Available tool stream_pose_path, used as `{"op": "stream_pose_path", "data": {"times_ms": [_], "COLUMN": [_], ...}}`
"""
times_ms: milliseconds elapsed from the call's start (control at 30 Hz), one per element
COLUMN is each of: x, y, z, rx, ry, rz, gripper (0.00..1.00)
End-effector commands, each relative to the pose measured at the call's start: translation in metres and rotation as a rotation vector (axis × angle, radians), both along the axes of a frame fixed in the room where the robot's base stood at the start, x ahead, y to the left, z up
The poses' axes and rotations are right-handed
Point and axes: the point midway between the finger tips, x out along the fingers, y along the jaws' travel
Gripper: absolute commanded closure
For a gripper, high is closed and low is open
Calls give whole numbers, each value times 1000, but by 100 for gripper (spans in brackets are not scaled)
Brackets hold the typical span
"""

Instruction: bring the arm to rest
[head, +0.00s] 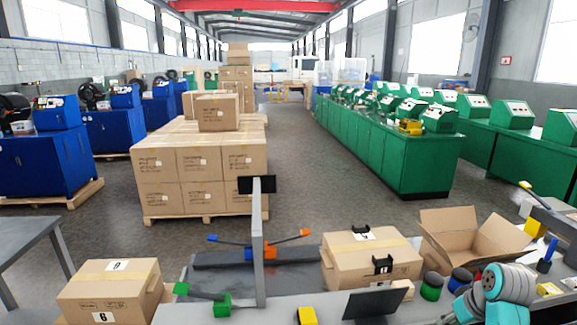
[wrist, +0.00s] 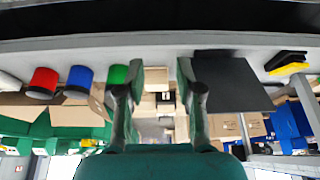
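My gripper (wrist: 160,72) shows in the wrist view with its two dark green fingers apart and nothing between them. Background boxes show through the gap. The wrist view looks upside down, with the bench edge across its top. In the head view the teal and grey joints of my arm are above the bench at the lower right. I cannot make out the fingers there.
Another carton (head: 112,290) stands left. Open floor lies beyond.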

Motion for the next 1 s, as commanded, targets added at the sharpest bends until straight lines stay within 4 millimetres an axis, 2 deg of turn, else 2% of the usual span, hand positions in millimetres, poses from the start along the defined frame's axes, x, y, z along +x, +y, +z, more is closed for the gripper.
{"op": "stream_pose_path", "data": {"times_ms": [267, 567, 767, 1000], "x": [-4, -17, -41, -86], "y": [15, 43, 76, 120], "z": [-27, -74, -123, -171], "rx": [-3, -11, -20, -35], "ry": [-26, -81, -144, -239], "rz": [-12, -36, -64, -96], "gripper": [65, 65, 65, 65]}}
